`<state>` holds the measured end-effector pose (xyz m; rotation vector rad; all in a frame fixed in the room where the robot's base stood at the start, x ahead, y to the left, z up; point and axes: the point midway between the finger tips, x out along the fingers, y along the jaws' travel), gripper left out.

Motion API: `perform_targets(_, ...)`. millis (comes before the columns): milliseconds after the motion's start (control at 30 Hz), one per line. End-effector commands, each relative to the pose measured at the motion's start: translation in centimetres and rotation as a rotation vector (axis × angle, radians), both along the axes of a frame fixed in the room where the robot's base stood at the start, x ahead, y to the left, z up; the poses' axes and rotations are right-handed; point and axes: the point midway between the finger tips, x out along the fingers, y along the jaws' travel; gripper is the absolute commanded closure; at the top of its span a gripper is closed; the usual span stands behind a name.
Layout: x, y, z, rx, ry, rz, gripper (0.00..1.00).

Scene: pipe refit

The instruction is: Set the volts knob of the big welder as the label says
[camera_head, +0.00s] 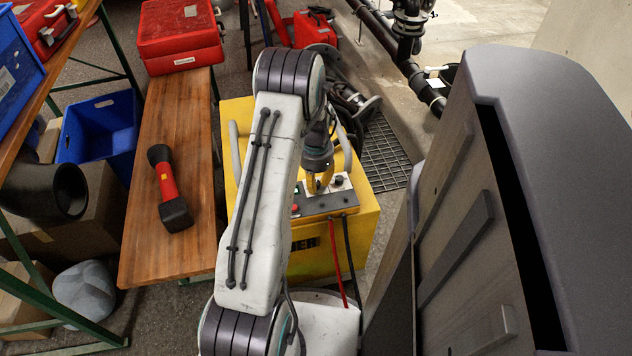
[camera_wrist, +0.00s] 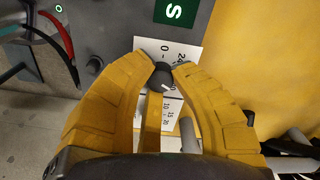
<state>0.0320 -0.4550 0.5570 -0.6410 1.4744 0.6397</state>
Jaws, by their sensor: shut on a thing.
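The big yellow welder (camera_head: 361,225) stands beyond my arm, with a dark control panel (camera_head: 330,203) on top. My gripper (camera_head: 319,184) is over this panel. In the wrist view, my gripper's yellow fingers (camera_wrist: 163,68) are shut around a small dark knob (camera_wrist: 163,79). A short white pointer line shows on the knob. The knob sits on a white scale plate (camera_wrist: 178,53), with a 0 mark and other numbers partly covered by the fingers.
Red and black cables (camera_head: 333,263) hang from the welder's front. A wooden bench (camera_head: 199,160) with a red-and-black tool (camera_head: 168,188) is at left. A large grey-topped cabinet (camera_head: 545,100) stands close at right. A floor grate (camera_head: 385,155) lies behind the welder.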

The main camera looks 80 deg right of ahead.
Motion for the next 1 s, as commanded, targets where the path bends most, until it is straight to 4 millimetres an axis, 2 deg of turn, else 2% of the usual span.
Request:
perform_targets(200, 0.02, 0.16, -0.18, 0.006, 0.0, -0.159, 1.0)
perform_targets(500, 0.02, 0.16, -0.18, 0.005, 0.001, -0.295, 1.0)
perform_targets(1000, 0.02, 0.15, -0.17, 0.005, 0.001, -0.339, 1.0)
